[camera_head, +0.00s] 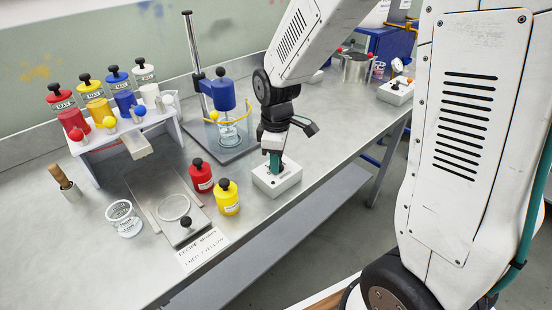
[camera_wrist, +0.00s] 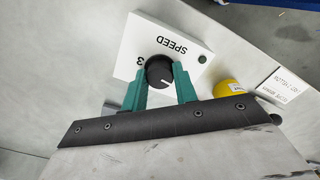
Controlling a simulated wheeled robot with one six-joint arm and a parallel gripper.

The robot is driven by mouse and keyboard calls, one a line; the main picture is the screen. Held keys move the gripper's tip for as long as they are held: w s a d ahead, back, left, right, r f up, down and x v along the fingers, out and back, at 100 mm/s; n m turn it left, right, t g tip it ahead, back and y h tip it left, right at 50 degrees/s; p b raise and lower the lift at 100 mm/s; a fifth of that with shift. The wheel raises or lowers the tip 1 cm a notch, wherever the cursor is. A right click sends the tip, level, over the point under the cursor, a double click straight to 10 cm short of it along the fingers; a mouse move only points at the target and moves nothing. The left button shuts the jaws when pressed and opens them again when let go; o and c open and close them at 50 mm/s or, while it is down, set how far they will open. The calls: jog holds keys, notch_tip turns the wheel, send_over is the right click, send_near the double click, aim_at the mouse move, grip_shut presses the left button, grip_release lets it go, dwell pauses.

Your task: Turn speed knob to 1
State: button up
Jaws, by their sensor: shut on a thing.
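The speed control box (camera_head: 277,182) is a small white block near the table's front edge. In the wrist view the box (camera_wrist: 140,37) shows the word SPEED upside down, a 3 beside the knob and a small dark green dot. The round black speed knob (camera_wrist: 158,66) has a short white pointer line, directed toward the right of the wrist picture. My gripper (camera_wrist: 161,78) points down at the box, its green fingers shut on the knob from both sides. In the head view my gripper (camera_head: 274,163) hides the knob. Any other numbers are hidden or unreadable.
A yellow bottle (camera_head: 227,199) and a red bottle (camera_head: 202,177) stand left of the box. Behind is a stand with a blue motor (camera_head: 221,95) over a beaker. A recipe card (camera_head: 203,248) lies at the front edge. The table right of the box is fairly clear.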

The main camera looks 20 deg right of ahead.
jog(key=m, duration=1)
dwell(0.5)
jog(key=o, duration=1)
jog(key=shift+c, duration=0.2)
jog(key=shift+r, duration=0.15)
notch_tip(320, 180, up, 8)
jog(key=shift+f, duration=0.2)
